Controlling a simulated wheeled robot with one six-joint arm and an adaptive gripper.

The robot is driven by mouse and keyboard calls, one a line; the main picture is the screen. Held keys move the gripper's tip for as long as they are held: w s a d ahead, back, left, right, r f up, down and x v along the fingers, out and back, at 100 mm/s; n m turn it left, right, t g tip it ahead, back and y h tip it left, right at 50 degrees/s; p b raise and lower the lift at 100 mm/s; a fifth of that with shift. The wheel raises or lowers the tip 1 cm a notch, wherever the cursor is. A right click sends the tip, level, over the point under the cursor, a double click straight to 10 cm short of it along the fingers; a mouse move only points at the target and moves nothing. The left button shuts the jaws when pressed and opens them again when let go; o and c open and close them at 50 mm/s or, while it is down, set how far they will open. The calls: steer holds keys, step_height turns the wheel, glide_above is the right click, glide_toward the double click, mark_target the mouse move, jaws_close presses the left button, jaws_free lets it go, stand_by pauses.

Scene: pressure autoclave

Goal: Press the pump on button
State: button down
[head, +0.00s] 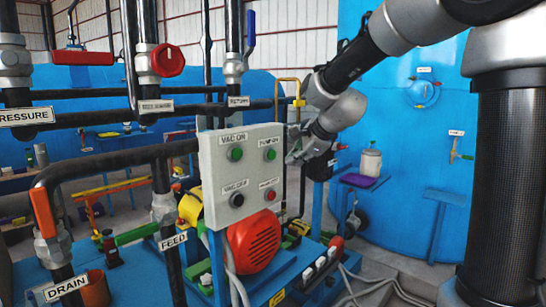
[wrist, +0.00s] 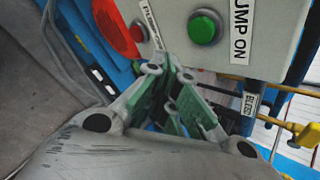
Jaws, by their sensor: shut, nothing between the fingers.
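The pump on button is a round green button (head: 269,154) at the upper right of the pale grey control panel (head: 211,170). It also shows in the wrist view as a green button (wrist: 203,27) beside a PUMP ON label (wrist: 240,30). My gripper (head: 293,157) is at the panel's right edge in the head view. In the wrist view my gripper (wrist: 174,68) is shut and empty, its fingertips pointing toward the panel just below the green button. I cannot tell how wide the gap to the panel is.
A red button (head: 270,195) sits below the green one. Another green button (head: 236,154) and a black button (head: 237,199) are on the panel's left. A red motor cover (head: 254,241) is below. Dark pipes (head: 170,262) stand at left; a yellow pipe (head: 287,80) rises behind the panel.

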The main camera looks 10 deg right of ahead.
mark_target(272, 155)
steer(key=shift+w+a, duration=0.55)
steer(key=shift+w, duration=0.2)
steer(key=shift+w+a, duration=0.5)
steer(key=shift+w, duration=0.2)
steer(key=shift+w+a, duration=0.1)
stand_by(0.4)
steer(key=shift+w+a, duration=0.15)
steer(key=shift+w, duration=0.1)
